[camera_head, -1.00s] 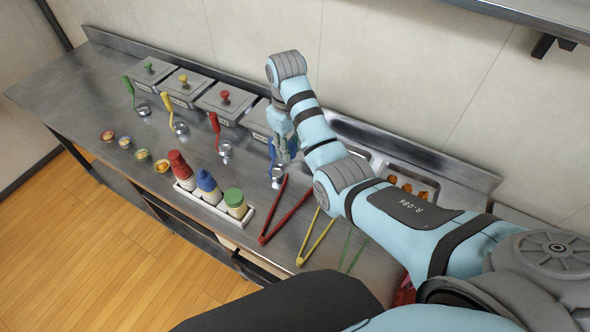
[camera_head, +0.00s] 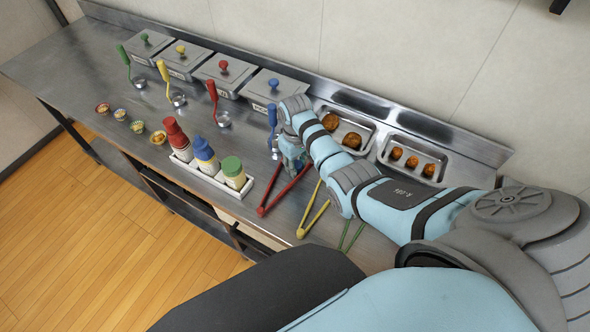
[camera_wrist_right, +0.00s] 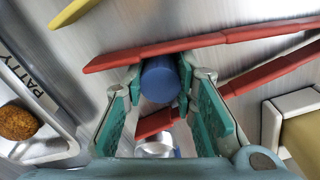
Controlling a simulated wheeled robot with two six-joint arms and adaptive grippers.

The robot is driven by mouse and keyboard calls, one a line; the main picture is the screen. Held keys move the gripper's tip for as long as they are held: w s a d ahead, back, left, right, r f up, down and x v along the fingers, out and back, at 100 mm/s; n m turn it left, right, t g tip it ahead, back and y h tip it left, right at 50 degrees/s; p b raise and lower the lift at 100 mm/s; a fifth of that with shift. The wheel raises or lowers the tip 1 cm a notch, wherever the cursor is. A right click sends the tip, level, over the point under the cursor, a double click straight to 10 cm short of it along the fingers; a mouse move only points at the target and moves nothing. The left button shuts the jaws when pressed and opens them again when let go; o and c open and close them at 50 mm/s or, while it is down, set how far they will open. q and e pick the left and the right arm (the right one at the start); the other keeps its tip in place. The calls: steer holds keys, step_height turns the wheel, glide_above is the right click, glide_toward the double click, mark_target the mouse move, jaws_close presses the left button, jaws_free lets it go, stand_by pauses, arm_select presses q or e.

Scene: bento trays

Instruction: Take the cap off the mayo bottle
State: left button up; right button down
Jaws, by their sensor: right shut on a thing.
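A rack (camera_head: 207,178) holds three bottles with a red cap (camera_head: 175,131), a blue cap (camera_head: 202,147) and a green cap (camera_head: 231,165). All three caps are on; I cannot read which bottle is mayo. My right gripper (camera_wrist_right: 160,85) is to the right of the rack in the head view (camera_head: 292,160). In the right wrist view its fingers are shut on the blue handle (camera_wrist_right: 160,79) of a ladle. That blue ladle (camera_head: 272,118) stands upright in the head view, partly beside my wrist. My left gripper is not in view.
Red tongs (camera_head: 283,188), yellow tongs (camera_head: 315,215) and green tongs (camera_head: 350,237) lie right of the rack. Lidded containers (camera_head: 222,78) line the back, with other ladles (camera_head: 212,95) before them. Small cups (camera_head: 120,115) sit left. A patty tray (camera_head: 378,128) stands behind my arm.

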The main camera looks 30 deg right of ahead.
mark_target(296, 164)
steer(key=shift+a+r, duration=0.1)
steer(key=shift+r, duration=0.05)
steer(key=shift+w+f, duration=0.1)
steer(key=shift+f, duration=0.1)
steer(key=c, duration=1.3)
jaws_free()
step_height(296, 164, up, 12)
steer(key=p, duration=0.3)
steer(key=shift+r, duration=0.25)
